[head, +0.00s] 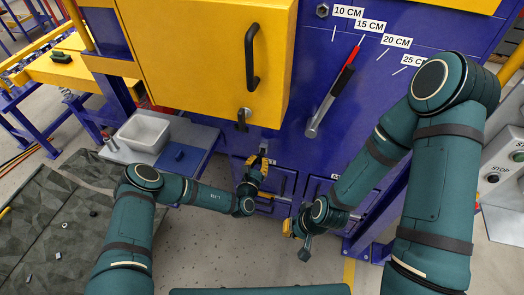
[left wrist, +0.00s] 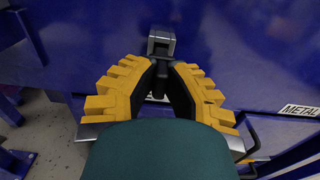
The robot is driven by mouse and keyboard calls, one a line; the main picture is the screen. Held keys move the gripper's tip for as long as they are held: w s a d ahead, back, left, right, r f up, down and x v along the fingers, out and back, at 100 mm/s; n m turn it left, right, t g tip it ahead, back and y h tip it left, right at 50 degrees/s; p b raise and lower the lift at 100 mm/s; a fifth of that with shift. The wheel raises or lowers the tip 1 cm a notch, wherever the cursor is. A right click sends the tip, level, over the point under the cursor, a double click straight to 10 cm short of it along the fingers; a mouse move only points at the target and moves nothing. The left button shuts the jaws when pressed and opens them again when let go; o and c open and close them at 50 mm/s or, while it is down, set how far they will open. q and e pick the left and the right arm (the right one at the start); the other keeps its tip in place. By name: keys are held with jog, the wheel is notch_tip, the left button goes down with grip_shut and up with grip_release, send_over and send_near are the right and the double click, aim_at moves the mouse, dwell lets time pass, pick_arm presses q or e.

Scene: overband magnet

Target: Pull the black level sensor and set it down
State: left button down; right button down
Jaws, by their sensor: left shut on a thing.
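The black level sensor (left wrist: 160,78) is a dark upright piece between my left fingers in the left wrist view. Its top meets a grey block or bracket (left wrist: 161,42) on the blue panel. My left gripper (head: 258,161) has yellow fingers and is shut on the sensor close to the panel. In the head view the fingers mostly hide the sensor. I cannot tell whether it is still seated in the bracket. My right gripper (head: 297,236) is low at centre right, away from the sensor; its finger opening is not clear.
A yellow cabinet (head: 205,60) with a black handle overhangs the upper left. Grey floor lies below.

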pick_arm(q)
jog(key=shift+p+v, duration=0.7)
jog(key=shift+v, duration=0.45)
